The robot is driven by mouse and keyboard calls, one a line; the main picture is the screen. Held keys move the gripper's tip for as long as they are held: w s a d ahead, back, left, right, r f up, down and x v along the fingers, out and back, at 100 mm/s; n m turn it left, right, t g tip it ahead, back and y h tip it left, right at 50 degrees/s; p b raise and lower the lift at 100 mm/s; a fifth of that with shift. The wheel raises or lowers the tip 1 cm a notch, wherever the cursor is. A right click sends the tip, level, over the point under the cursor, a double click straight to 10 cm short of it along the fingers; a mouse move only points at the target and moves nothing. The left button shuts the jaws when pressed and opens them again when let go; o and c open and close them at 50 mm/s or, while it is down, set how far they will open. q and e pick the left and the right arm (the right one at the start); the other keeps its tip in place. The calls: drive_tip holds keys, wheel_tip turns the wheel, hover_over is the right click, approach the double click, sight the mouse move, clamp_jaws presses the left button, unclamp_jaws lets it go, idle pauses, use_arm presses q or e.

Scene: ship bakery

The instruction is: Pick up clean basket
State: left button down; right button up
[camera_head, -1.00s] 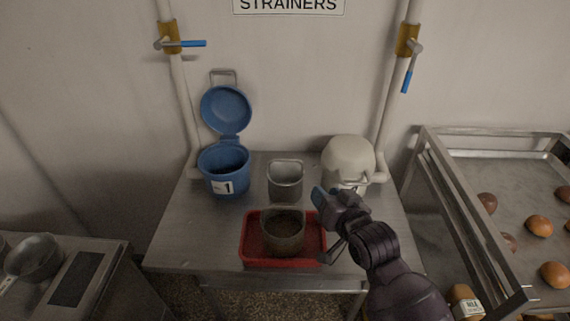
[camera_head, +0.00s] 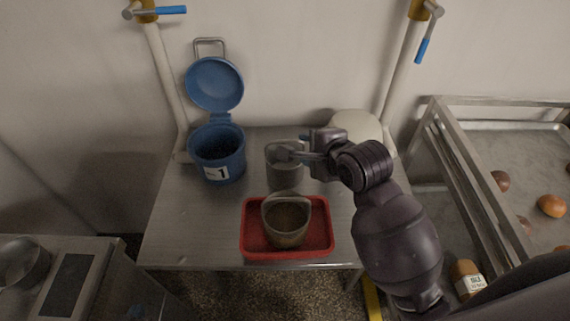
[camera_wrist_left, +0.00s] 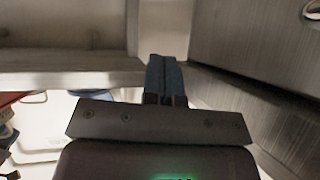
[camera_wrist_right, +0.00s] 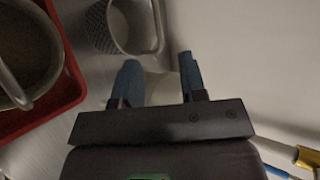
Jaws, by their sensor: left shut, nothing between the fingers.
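The clean basket (camera_head: 285,173) is a grey mesh basket with a wire handle, upright on the steel table behind a red tray (camera_head: 243,243). It also shows at the top of the right wrist view (camera_wrist_right: 98,28). A second basket (camera_head: 287,232), with brown contents, sits in the tray. My right gripper (camera_head: 305,156) is at the clean basket's right upper side, partly covering it. In the right wrist view its blue fingers (camera_wrist_right: 161,80) are apart, with the basket and handle ahead of them. My left gripper (camera_wrist_left: 166,75) is shut and empty, low beside steel furniture.
A blue lidded bucket (camera_head: 217,160) marked 1 stands open to the left of the clean basket. A pale rounded container (camera_head: 357,126) is behind my right arm. A rack with buns (camera_head: 551,206) is at right, a scale (camera_head: 70,283) at lower left.

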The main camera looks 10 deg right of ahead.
sight(285, 142)
drive_tip(key=shift+p+x, duration=0.3)
drive_tip(key=shift+x, duration=4.9)
drive_tip(key=shift+s+a+f, duration=0.15)
clamp_jaws()
